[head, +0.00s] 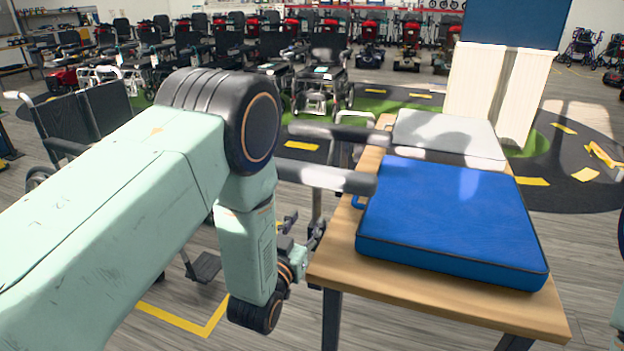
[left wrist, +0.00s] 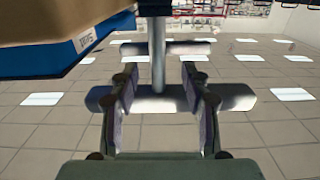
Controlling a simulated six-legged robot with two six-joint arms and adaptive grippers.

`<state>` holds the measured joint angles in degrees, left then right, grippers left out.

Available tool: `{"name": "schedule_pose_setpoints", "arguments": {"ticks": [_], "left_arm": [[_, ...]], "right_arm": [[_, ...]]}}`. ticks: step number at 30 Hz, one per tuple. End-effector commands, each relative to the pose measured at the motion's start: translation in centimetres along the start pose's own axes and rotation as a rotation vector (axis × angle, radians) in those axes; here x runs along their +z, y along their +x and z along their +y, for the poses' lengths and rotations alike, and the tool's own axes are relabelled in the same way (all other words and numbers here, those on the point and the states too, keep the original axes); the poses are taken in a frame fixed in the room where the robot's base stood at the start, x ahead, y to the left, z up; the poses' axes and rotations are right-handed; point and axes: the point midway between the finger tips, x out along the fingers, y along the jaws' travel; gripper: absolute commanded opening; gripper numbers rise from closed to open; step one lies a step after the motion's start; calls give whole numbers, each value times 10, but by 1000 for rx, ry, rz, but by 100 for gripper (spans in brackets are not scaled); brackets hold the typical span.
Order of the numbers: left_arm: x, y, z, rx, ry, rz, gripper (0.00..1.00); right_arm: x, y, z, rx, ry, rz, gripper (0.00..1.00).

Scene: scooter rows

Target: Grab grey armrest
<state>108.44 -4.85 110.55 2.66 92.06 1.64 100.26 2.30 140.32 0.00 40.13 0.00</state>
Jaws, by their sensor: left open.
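A grey armrest (head: 325,178), a padded bar on an upright post, stands at the left edge of the wooden table. A second similar grey armrest (head: 345,134) lies behind it. My left gripper (head: 317,234) is below the nearer armrest in the head view, partly hidden by my arm. In the left wrist view, which appears upside down, my left gripper (left wrist: 160,92) is open. The nearer armrest (left wrist: 240,97) crosses behind or between its two fingers; I cannot tell which. The farther armrest (left wrist: 190,47) shows beyond. My right gripper is not in view.
The wooden table (head: 440,290) carries a blue cushion (head: 450,215) and a grey-white pad (head: 447,135). A wheelchair with a dark backrest (head: 85,115) stands at left. White column panels (head: 480,85) rise behind the table. Scooter rows fill the back.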

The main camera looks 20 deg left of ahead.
Motion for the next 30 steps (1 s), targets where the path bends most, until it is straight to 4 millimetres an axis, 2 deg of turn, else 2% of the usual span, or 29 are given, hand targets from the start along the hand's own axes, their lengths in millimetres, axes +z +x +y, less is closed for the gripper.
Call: {"name": "schedule_pose_setpoints", "arguments": {"ticks": [8,18,28,30], "left_arm": [[-1,22,1,2,0,3,47],[-6,67,4,0,0,3,47],[-8,75,4,0,0,0,47],[-8,76,4,0,0,0,41]], "right_arm": [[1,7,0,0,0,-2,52],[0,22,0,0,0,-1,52],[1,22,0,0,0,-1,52],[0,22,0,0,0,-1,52]]}}
